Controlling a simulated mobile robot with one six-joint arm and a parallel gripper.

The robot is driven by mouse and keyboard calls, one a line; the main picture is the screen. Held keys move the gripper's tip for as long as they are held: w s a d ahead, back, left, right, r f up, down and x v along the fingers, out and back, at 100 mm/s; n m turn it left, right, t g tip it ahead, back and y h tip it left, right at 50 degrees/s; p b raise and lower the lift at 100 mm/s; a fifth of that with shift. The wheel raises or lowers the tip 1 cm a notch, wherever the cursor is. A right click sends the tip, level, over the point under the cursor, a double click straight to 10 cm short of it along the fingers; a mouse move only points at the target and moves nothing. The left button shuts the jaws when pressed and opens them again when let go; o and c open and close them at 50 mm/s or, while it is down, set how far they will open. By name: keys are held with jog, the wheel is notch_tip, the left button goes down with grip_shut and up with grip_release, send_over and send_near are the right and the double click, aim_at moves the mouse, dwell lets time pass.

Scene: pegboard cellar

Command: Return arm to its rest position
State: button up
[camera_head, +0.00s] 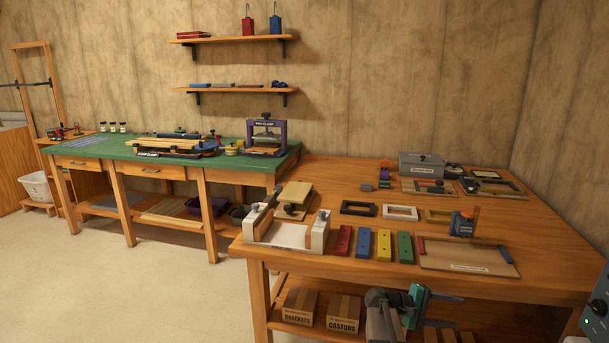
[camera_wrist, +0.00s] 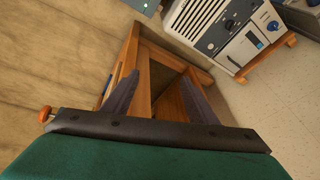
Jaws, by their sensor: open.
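My gripper shows in the wrist view (camera_wrist: 160,84) with its two dark fingers spread wide apart and nothing between them. Beyond the fingers are wooden frame parts, seen at a tilt. In the head view my folded arm, with its teal and dark parts, is low in the picture, in front of the right workbench (camera_head: 340,172). There the gripper (camera_head: 452,297) points to the right, below the bench's front edge. The exact gap between its fingers is hard to see in that view.
The bench holds coloured blocks (camera_head: 383,245), a white-ended fixture (camera_head: 262,226), a framed board (camera_head: 465,257) and a grey box (camera_head: 421,166). Cartons (camera_head: 343,313) sit on its lower shelf. A green-topped bench (camera_head: 100,149) stands at left. Open floor (camera_head: 150,285) lies at front left.

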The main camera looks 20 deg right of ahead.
jog(key=s+a+f+n+t+y+p, duration=0.1)
jog(key=s+a+f+n+y+p, duration=0.15)
jog(key=a+f, duration=0.8)
jog(key=s+a+f+n+t+y+p, duration=0.1)
jog(key=s+a+f+y+p, duration=0.15)
jog(key=a+f, duration=0.8)
jog(key=s+a+f+m+y+p, duration=0.1)
jog(key=s+a+f+y, duration=0.1)
jog(key=s+a, duration=0.4)
jog(key=s+a+f+m+g+y+p, duration=0.1)
jog(key=s+a+y, duration=0.3)
jog(key=a, duration=1)
jog(key=s+a+f+m+g+y+p, duration=0.1)
jog(key=s+a+f+m+y+p, duration=0.1)
jog(key=s+a, duration=0.6)
jog(key=shift+a+f+y, duration=0.7)
jog(key=shift+a+f, duration=0.35)
jog(key=shift+a, duration=0.1)
